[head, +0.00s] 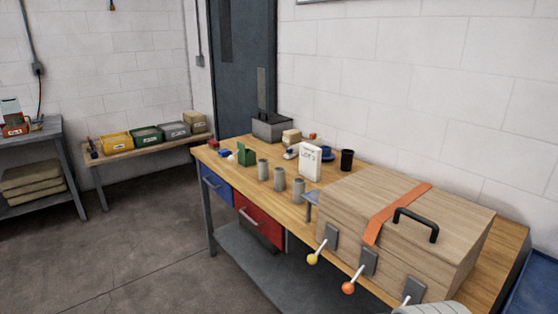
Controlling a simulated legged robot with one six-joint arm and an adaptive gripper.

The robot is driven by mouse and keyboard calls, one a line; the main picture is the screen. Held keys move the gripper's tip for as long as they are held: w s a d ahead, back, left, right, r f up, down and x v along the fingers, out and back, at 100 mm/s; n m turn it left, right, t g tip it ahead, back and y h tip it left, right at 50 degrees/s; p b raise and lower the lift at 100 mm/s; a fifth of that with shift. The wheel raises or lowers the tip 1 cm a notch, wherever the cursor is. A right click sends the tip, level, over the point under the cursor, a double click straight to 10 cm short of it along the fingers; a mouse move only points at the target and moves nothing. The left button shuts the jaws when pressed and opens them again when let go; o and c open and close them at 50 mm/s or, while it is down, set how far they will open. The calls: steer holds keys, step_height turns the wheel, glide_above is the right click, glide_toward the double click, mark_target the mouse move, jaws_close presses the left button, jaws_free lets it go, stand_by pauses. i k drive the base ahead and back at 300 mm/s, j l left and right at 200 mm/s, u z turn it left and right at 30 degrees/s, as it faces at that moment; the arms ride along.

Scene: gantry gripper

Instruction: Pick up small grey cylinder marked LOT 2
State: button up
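Three small grey cylinders stand upright in a slanting row along the front part of the wooden workbench (345,172): a far one (263,169), a middle one (279,182) and a near one (298,190). They look alike and stand apart. No marking can be read on any of them, so I cannot tell which is LOT 2. A white sign (310,160) with dark writing, too small to read surely, stands behind them. My gripper is not in view.
A large wooden chest (340,200) with an orange strap and black handle fills the bench's near right. Levers with yellow (312,259) and orange (348,288) knobs stick out in front.

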mark_target(263, 163)
steer(key=i+j+z, duration=0.15)
steer(key=i+j, duration=0.4)
steer(key=i, duration=0.25)
steer(key=i+j+z, duration=0.2)
steer(key=i+j, duration=0.45)
steer(key=i, duration=0.15)
